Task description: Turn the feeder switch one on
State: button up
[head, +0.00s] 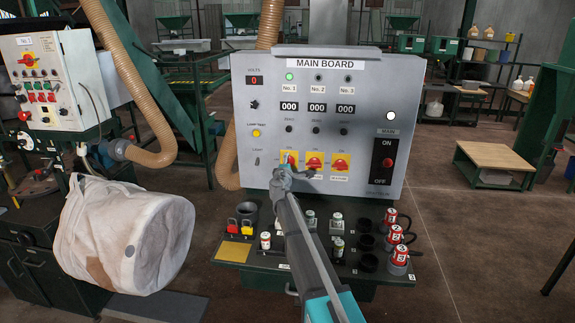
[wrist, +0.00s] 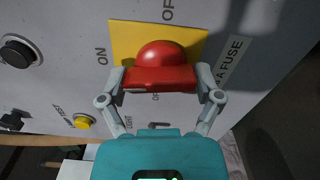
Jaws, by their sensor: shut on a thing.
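The main board (head: 370,75) stands upright in the head view, with three red rotary switches on yellow plates along its lower part. In the wrist view, feeder switch one (wrist: 161,54) fills the middle. My gripper (wrist: 160,82) is shut on its red handle, one finger at each end. The handle's bar lies across the picture, with one end towards the ON label at left. An OFF label shows at the top edge of the yellow plate (wrist: 122,38).
Switch two (head: 314,161) and switch three (head: 340,163) sit close to the right. The No. 1 lamp (head: 290,76) is green; lamps two and three are dark. A shelf (head: 247,250) with padlocks and red cans juts out below. A white bulk bag (head: 125,235) is at left.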

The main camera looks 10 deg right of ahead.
jog(key=shift+m, duration=1)
jog(key=o, duration=0.9)
jog(key=shift+s, duration=0.1)
jog(key=v, duration=1.1)
jog(key=shift+s+a, duration=0.15)
jog(key=shift+s, duration=0.2)
